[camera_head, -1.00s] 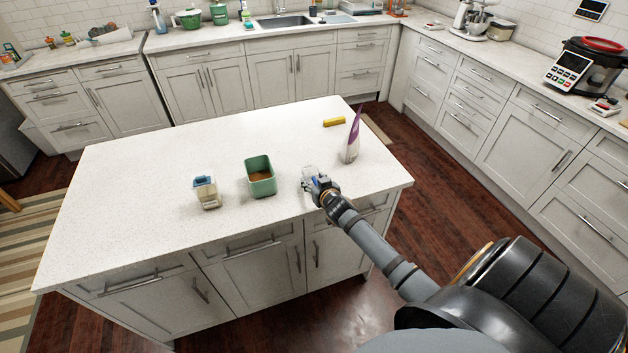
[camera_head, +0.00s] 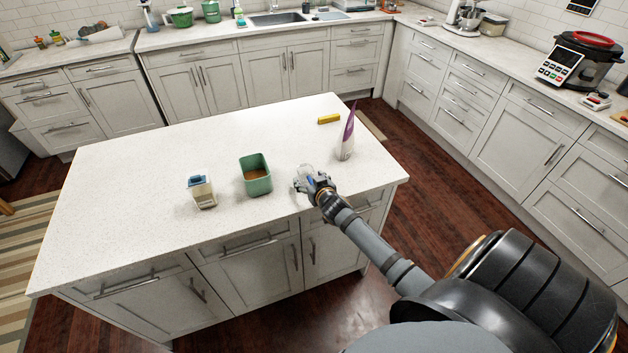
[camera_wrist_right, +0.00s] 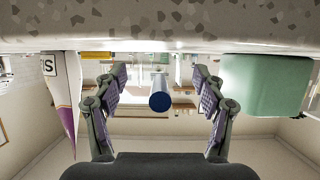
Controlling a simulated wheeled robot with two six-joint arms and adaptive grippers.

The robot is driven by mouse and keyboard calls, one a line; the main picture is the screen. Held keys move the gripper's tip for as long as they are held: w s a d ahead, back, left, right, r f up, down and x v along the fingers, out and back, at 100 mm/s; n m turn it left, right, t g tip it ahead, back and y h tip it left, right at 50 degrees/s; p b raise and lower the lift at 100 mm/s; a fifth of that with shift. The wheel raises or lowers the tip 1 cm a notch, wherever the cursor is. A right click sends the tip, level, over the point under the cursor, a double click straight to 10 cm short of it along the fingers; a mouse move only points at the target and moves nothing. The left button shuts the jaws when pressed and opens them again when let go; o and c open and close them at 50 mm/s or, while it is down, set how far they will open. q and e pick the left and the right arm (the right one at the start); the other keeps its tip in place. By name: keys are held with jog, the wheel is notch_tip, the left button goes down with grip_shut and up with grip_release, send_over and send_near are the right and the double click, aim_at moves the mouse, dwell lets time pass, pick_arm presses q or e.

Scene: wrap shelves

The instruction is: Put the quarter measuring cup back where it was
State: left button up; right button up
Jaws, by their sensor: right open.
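The measuring cup (camera_head: 305,170) looks clear with some blue, and stands at the tip of my right gripper (camera_head: 307,181) on the white island. In the right wrist view, its round blue handle end (camera_wrist_right: 160,101) points toward the camera, between the two spread fingers of my right gripper (camera_wrist_right: 160,92). The fingers are open, with a gap on both sides of the handle. The cup's bowl is hard to make out, and the size mark cannot be read. My left gripper is not in view.
A green container (camera_head: 256,187) with brown contents stands left of the gripper, and a small blue-topped carton (camera_head: 202,193) further left. The island's left half (camera_head: 120,200) is clear.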

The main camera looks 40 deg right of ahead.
jog(key=v, duration=1.1)
jog(key=shift+s+b, duration=0.3)
jog(key=shift+b, duration=0.05)
jog(key=s+a+f+n+g+y, duration=0.1)
jog(key=s+a+f+n+g, duration=0.1)
jog(key=s+a+g, duration=0.5)
jog(key=s+a+f+n+g+y, duration=0.1)
jog(key=s+a+f+n+g, duration=0.15)
jog(key=s, duration=0.75)
jog(key=s+d+f+m+g, duration=0.1)
jog(key=s+f, duration=0.1)
jog(key=f, duration=1.2)
jog(key=s+d+f, duration=0.1)
jog(key=s+f, duration=0.1)
jog(key=f, duration=1.3)
jog(key=s+d+f+g, duration=0.1)
jog(key=s+f, duration=1.3)
jog(key=s, duration=0.3)
jog(key=shift+s, duration=0.3)
